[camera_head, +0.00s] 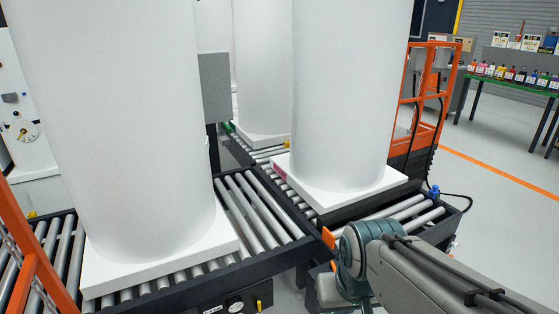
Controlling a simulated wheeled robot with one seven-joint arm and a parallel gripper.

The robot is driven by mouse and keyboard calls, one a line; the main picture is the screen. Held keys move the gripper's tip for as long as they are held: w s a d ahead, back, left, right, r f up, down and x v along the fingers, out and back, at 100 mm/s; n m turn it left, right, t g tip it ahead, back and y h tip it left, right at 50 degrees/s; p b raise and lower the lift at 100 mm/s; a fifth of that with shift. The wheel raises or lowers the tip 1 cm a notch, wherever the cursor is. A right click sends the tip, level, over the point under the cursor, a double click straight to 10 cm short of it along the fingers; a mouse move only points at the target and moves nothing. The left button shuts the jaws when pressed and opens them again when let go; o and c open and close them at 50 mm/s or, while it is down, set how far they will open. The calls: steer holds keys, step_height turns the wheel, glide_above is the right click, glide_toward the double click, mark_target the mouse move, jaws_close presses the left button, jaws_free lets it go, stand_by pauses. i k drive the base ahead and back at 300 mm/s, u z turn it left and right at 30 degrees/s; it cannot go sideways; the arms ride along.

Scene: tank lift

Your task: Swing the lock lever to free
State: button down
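A small yellow lever-like part (258,306) shows at the bottom edge on the dark front side of the roller conveyor. A round white dial (235,303) and a small pale label are beside it. I cannot tell whether this part is the lock lever or how it is set. My grey-green arm reaches in from the lower right, and its joint is in front of the right conveyor. My gripper's fingers do not show, so its place relative to the lever is hidden.
Large white tanks on white square bases stand on the left conveyor (262,262) and right conveyor (400,207). A blue knob (434,191) sits at the right conveyor's corner. Orange frames stand left and behind. Bare floor (505,235) lies right; a green table (512,84) holds bottles.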

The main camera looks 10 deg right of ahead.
mark_target(332, 266)
steer(key=z, duration=0.45)
steer(key=k, duration=0.5)
steer(key=z, duration=0.55)
steer(key=i, duration=1.7)
steer(key=u, duration=0.6)
